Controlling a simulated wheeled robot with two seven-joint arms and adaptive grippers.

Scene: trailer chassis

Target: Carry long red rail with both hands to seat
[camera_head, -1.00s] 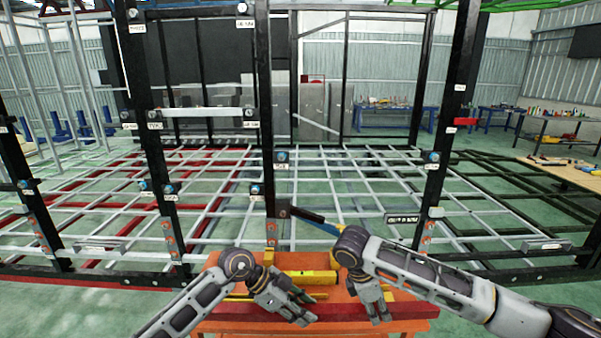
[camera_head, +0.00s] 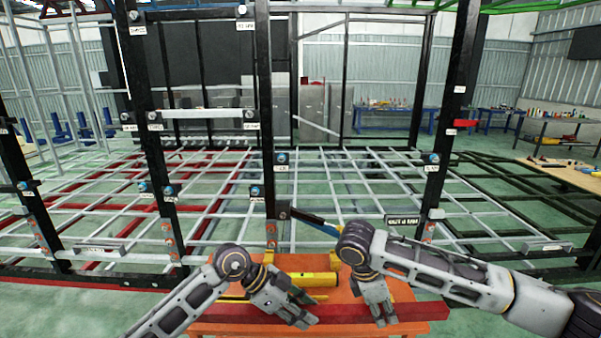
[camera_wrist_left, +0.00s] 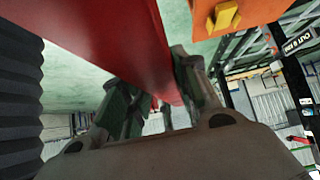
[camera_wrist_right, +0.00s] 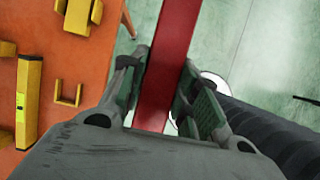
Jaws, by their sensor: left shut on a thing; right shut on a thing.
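The long red rail (camera_head: 342,313) lies crosswise at the front of the head view, along the near edge of the orange table. My left gripper (camera_head: 303,320) is shut on the rail left of its right half. My right gripper (camera_head: 383,319) is shut on it further right, and the rail's end sticks out beyond. The left wrist view shows the rail (camera_wrist_left: 110,40) running between the left fingers (camera_wrist_left: 160,103). The right wrist view shows the rail (camera_wrist_right: 172,55) between the right fingers (camera_wrist_right: 165,95). Parts of the rail are hidden behind the hands.
The orange table (camera_head: 345,292) carries a yellow level (camera_head: 314,279) and other yellow pieces (camera_wrist_right: 78,15). Beyond it stands the chassis with black uprights (camera_head: 265,120) and a grey floor grid (camera_head: 340,180). A wooden workbench (camera_head: 565,175) stands at far right.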

